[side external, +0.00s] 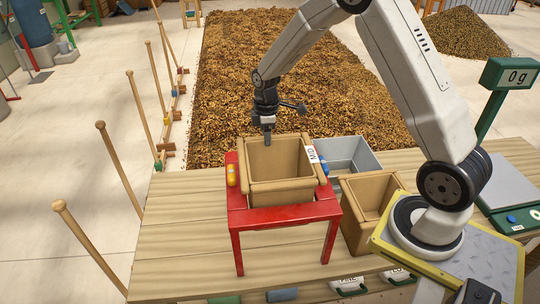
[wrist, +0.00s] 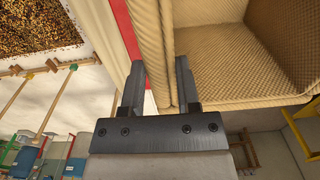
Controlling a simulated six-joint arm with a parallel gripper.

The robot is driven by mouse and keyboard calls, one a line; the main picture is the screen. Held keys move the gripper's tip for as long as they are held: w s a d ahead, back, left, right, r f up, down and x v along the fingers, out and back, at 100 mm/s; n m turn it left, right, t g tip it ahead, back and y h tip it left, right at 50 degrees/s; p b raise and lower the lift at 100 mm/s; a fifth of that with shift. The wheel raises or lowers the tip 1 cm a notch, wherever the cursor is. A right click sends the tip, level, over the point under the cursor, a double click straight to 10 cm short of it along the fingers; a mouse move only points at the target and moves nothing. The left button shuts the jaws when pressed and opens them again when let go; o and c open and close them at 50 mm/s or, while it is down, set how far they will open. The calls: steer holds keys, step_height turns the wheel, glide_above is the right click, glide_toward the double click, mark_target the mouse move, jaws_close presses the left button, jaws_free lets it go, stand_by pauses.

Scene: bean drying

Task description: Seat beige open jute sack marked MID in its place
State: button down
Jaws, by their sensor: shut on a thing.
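The beige open jute sack (side external: 283,194), with a white MID tag (side external: 312,154) at its right rim, is upright on or just over the top of a red stand (side external: 290,217). I cannot tell whether its base touches the stand. My gripper (side external: 267,140) is at its far rim, shut on the sack wall. In the wrist view the two fingers (wrist: 161,88) straddle the sack's wall (wrist: 154,40), and the sack's empty inside (wrist: 215,58) shows to the right. A strip of the red stand (wrist: 124,25) shows beside it. The sack's underside is hidden.
A second beige open sack (side external: 358,222) and a grey bin (side external: 350,151) stand right of the stand on the wooden table (side external: 180,235). A scale display (side external: 508,75) reads 0 g at the right. Beans (side external: 230,90) cover the floor behind. The table's left part is clear.

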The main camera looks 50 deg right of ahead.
mark_target(267, 150)
steer(key=shift+f, duration=2.75)
steer(key=shift+c, duration=1.3)
jaws_free()
steer(key=shift+f, duration=0.1)
steer(key=shift+r, duration=3.95)
steer(key=shift+s+a+r, duration=0.2)
steer(key=shift+s+a, duration=0.05)
steer(key=shift+a, duration=0.1)
steer(key=s+a+r+m+t, duration=0.1)
steer(key=s+a+m, duration=0.3)
steer(key=s, duration=0.4)
steer(key=s+a+r+m+t, duration=0.1)
steer(key=s+a+r+m, duration=0.1)
steer(key=s+a+m, duration=0.3)
steer(key=s+a, duration=0.1)
steer(key=s, duration=0.2)
steer(key=shift+s+a+r+t, duration=0.25)
steer(key=shift+s+r+t, duration=0.05)
steer(key=shift+t, duration=0.1)
